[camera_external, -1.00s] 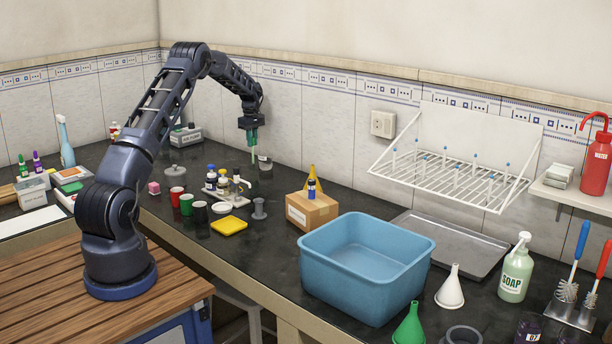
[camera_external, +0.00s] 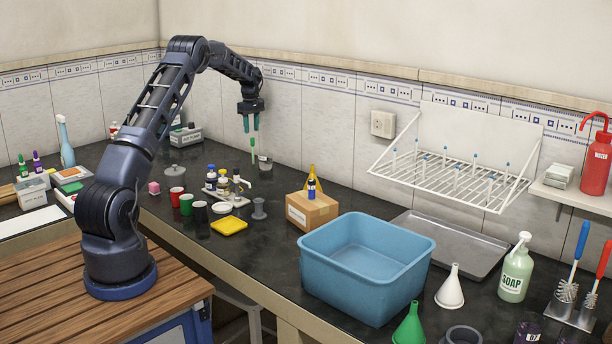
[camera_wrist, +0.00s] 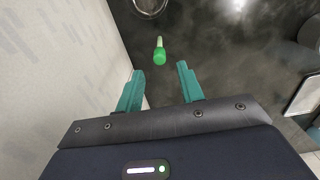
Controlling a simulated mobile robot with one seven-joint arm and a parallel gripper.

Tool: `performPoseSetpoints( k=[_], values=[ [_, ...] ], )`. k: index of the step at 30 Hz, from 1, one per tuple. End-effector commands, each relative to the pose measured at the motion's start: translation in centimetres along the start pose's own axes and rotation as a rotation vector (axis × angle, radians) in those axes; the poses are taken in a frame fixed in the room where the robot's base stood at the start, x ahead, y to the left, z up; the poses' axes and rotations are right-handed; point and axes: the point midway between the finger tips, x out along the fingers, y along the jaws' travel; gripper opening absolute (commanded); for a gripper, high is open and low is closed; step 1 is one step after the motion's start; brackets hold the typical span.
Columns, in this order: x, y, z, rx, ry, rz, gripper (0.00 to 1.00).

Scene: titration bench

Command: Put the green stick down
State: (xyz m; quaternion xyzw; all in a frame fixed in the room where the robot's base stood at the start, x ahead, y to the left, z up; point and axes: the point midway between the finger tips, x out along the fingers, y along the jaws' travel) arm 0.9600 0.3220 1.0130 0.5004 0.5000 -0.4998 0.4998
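The green stick (camera_external: 253,150) is just below my gripper (camera_external: 250,129) in the external view, looking roughly upright, immediately left of a small glass beaker (camera_external: 265,164). In the wrist view the green stick (camera_wrist: 160,52) shows beyond my fingertips, with its thick green end toward me and a paler end farther off. My gripper (camera_wrist: 159,70) is open, its two teal fingers spread with an empty gap between them and clear of the stick. I cannot tell whether the stick's lower end rests on the dark counter (camera_external: 290,181).
The tiled wall (camera_wrist: 75,60) is close on the left in the wrist view. A round glass rim (camera_wrist: 150,8) is at its top. Small bottles on a white rack (camera_external: 218,191) and a grey spool (camera_external: 259,210) stand nearer the front. A cardboard box (camera_external: 312,212) is to the right.

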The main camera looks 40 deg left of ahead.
Motion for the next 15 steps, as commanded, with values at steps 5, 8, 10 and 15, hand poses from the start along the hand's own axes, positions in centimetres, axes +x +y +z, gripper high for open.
performPoseSetpoints(
  k=[5, 8, 10, 15],
  values=[
    [-3.2, 0.0, 0.0, 0.000, 0.001, 0.002, 0.38],
    [-4.5, 0.0, 0.0, 0.000, 0.000, 0.000, 0.38],
    [-5.1, 0.1, 0.0, 0.000, 0.000, 0.001, 0.38],
    [-5.8, 0.0, 0.0, 0.000, -0.001, 0.000, 0.38]
  ],
)
